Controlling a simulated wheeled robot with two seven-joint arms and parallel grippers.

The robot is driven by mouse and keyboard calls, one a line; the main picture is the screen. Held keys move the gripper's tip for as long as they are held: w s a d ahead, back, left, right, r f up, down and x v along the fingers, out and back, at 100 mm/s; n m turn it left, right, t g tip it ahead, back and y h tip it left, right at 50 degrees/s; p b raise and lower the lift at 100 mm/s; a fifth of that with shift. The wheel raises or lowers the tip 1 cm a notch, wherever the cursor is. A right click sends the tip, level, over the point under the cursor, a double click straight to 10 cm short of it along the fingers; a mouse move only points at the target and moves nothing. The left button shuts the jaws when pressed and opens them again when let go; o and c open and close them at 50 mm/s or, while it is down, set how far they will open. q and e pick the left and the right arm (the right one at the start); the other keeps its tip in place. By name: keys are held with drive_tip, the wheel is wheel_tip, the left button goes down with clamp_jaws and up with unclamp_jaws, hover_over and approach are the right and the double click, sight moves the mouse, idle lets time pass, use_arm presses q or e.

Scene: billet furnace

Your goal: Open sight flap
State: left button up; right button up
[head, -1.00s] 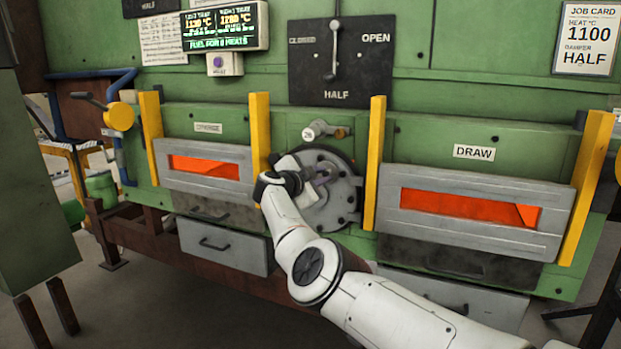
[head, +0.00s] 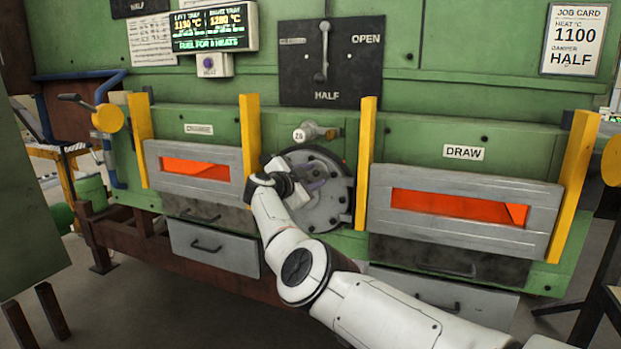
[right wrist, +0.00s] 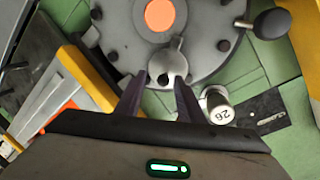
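A round bolted grey plate (head: 322,212) sits between the two furnace doors; my right gripper hides its upper left part in the head view. In the right wrist view the plate (right wrist: 195,45) has a round glowing orange opening (right wrist: 160,14). A small grey rounded tab (right wrist: 166,60), apparently the sight flap, lies beside this opening and does not cover it. My right gripper (right wrist: 160,82) has its fingers apart, one on each side of the tab's end. I cannot tell if they touch it. It also shows in the head view (head: 298,188). My left gripper is out of view.
A black ball handle (right wrist: 271,24) stands out at the plate's edge. A pale knob marked 26 (head: 303,134) is just above the plate. Yellow posts (head: 250,150) flank it, with the charge door (head: 200,188) left and the draw door (head: 460,205) right.

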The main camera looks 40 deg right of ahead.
drive_tip(key=shift+a+r, duration=0.1)
drive_tip(key=shift+a, duration=0.25)
drive_tip(key=v, duration=0.9)
drive_tip(key=shift+s+a+p, duration=0.2)
drive_tip(key=shift+a+p, duration=0.05)
drive_tip(key=shift+p, duration=0.05)
